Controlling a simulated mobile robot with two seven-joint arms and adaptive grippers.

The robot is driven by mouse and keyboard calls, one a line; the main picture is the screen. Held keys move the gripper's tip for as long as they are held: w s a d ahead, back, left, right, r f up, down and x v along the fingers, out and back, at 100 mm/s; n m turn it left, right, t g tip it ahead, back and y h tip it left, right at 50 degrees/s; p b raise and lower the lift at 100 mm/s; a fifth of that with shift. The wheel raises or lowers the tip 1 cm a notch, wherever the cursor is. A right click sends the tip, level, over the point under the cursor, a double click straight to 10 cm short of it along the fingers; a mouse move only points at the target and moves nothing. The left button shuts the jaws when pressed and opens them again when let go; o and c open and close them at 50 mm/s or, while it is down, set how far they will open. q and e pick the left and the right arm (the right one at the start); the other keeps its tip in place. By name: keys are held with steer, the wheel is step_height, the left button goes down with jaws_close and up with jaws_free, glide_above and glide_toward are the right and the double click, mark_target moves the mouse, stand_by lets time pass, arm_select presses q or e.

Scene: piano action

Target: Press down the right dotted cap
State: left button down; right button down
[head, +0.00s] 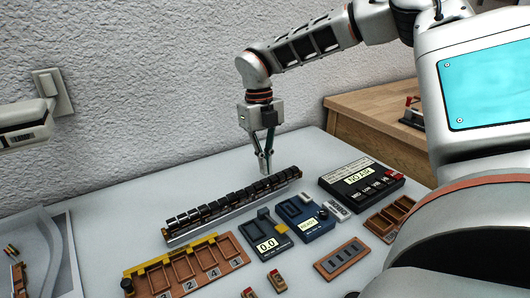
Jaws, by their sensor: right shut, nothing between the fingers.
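A long piano action (235,205) with a row of black parts on a silver rail lies slantwise across the middle of the table. I cannot make out dots on any cap at this size, so I cannot tell which part is the right dotted cap. My right gripper (265,170) points down with its fingers shut and empty, at the back of the row near its right part. The fingertips look close to the row, but I cannot tell whether they touch it. Of my left arm only a pale part shows at the left edge; its gripper is out of the picture.
A numbered wooden tray (235,242) lies in front. Two small brown blocks (277,280) (249,293) lie near the bottom edge.

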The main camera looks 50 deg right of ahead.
mark_target(265, 180)
steer(key=shift+r, duration=2.15)
